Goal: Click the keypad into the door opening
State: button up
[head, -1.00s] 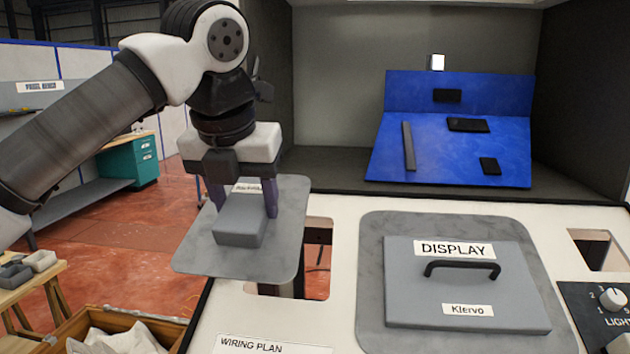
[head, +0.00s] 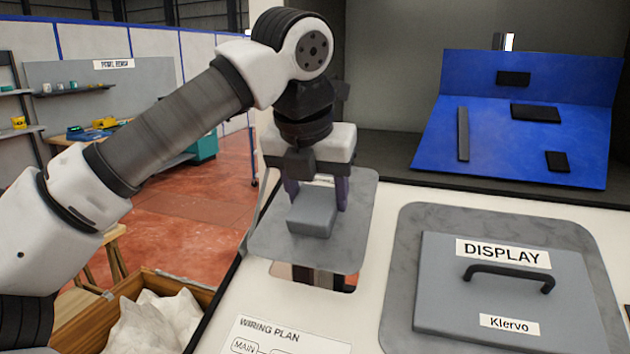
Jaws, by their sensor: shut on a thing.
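My gripper (head: 317,194) is shut on the raised grey block of a flat grey plate, which I take to be the keypad (head: 358,222). Its label is mostly hidden behind the fingers, so I cannot read it. The plate looks roughly level. It hangs over a rectangular opening (head: 312,278) in the white panel (head: 385,195) and hides the opening's far part. The near part shows below the plate's near edge. I cannot tell how large the gap between plate and panel is.
A grey DISPLAY plate (head: 400,300) with a black handle sits to the right on the panel. A blue stand (head: 490,155) with several dark pieces is behind it. A WIRING PLAN sheet (head: 265,335) lies in front. A wooden crate (head: 75,335) with white bags stands lower left.

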jog(key=shift+b+x, duration=1.65)
jog(key=shift+x, duration=1.6)
jog(key=shift+w+f+b, duration=0.2)
jog(key=shift+f+b, duration=0.1)
jog(key=shift+f, duration=0.05)
jog(key=o, duration=1.6)
jog(key=shift+s+r, duration=0.1)
jog(key=shift+r, duration=0.1)
jog(key=shift+p+v, duration=1.7)
jog(key=shift+v, duration=1.2)
jog(key=shift+f, duration=0.15)
